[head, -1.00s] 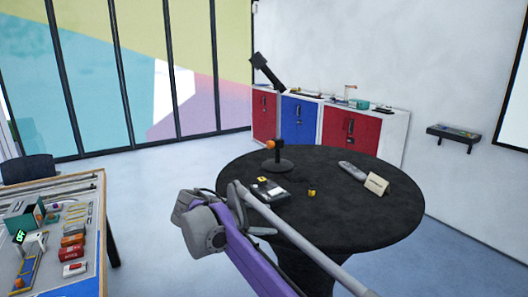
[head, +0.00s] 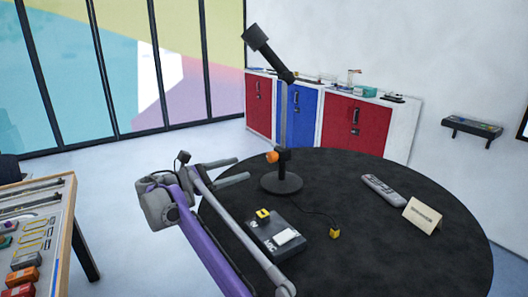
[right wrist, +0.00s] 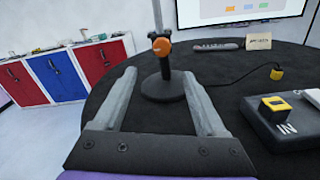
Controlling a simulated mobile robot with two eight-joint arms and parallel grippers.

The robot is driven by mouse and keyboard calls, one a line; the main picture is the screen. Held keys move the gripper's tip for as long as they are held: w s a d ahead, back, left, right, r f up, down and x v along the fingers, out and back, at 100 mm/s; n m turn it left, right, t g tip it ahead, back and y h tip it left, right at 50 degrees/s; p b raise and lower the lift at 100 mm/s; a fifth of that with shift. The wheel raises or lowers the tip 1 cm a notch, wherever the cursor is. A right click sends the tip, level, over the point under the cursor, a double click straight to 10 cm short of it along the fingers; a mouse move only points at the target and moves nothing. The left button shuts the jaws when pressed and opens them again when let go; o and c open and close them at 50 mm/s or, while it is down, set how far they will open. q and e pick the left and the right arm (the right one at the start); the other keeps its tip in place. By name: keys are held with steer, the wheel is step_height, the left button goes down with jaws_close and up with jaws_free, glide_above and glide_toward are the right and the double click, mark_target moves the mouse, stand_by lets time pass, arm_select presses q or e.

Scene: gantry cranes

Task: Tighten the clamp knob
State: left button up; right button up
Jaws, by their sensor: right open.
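My right gripper (head: 234,170) is open and empty, to the left of the stand and apart from the knob. Its two fingers also show in the right wrist view (right wrist: 163,102), pointing toward the stand. My left gripper is out of view.
A cable ends in another yellow plug (head: 334,233). A workbench (head: 62,230) stands left.

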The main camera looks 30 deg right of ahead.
mark_target(269, 159)
steer(key=d, duration=1)
steer(key=shift+w+d+r, duration=0.2)
steer(key=shift+d+r, duration=0.05)
steer(key=shift+d, duration=0.05)
jaws_close()
